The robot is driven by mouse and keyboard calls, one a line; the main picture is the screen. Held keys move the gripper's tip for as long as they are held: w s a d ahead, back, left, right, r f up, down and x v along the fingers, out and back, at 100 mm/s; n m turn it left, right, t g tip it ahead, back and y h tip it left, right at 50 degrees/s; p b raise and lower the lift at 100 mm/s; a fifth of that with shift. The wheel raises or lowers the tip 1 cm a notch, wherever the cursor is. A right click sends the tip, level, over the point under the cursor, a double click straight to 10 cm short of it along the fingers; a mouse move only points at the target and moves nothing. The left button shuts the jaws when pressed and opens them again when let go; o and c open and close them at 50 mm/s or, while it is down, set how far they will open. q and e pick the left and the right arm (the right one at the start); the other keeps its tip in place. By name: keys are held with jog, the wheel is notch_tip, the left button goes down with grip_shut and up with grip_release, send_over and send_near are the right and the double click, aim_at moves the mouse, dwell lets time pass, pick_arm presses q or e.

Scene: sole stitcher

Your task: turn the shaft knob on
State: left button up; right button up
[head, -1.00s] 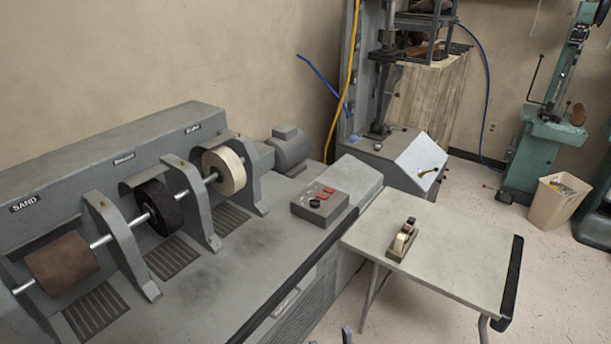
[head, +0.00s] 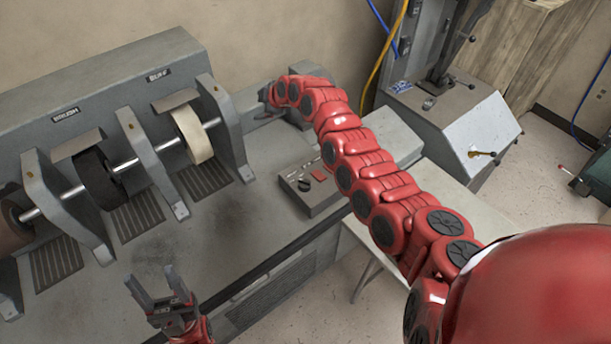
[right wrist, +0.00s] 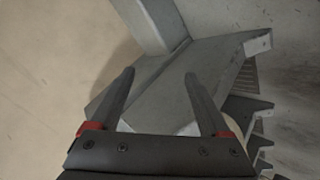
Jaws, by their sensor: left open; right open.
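The grey control box (head: 318,196) sits on the machine's bench top. A black round knob (head: 303,186) is on its top, with red switches (head: 318,176) beside it. No label on the knob is readable. My left gripper (head: 151,277) is open and empty at the lower left, in front of the bench and apart from the box. My right arm reaches past the box's far side. Its gripper (head: 264,97) is small in the head view, near the right end of the wheel housing. In the right wrist view the gripper (right wrist: 159,75) is open, with grey machine surfaces behind its fingers.
The shaft carries a black brush wheel (head: 97,180) and a pale buff wheel (head: 193,135) between grey supports. My right arm covers part of the grey side table (head: 470,212). A machine with a sloped panel (head: 484,140) stands behind. The bench between wheels and box is clear.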

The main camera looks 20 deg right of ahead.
jog(key=s+d+n+g+h, duration=0.2)
jog(key=s+n+g, duration=0.25)
jog(key=s, duration=0.45)
jog(key=n+g+h+p, duration=0.1)
jog(key=n+g+h, duration=0.1)
jog(key=g, duration=0.3)
send_over(305, 181)
notch_tip(305, 181, down, 8)
jog(key=p, duration=0.3)
jog(key=shift+s+a+r, duration=0.1)
jog(key=shift+r, duration=0.1)
notch_tip(305, 181, down, 7)
jog(key=shift+r+p, duration=0.1)
jog(key=shift+p, duration=0.5)
jog(key=shift+f, duration=1.1)
grip_shut()
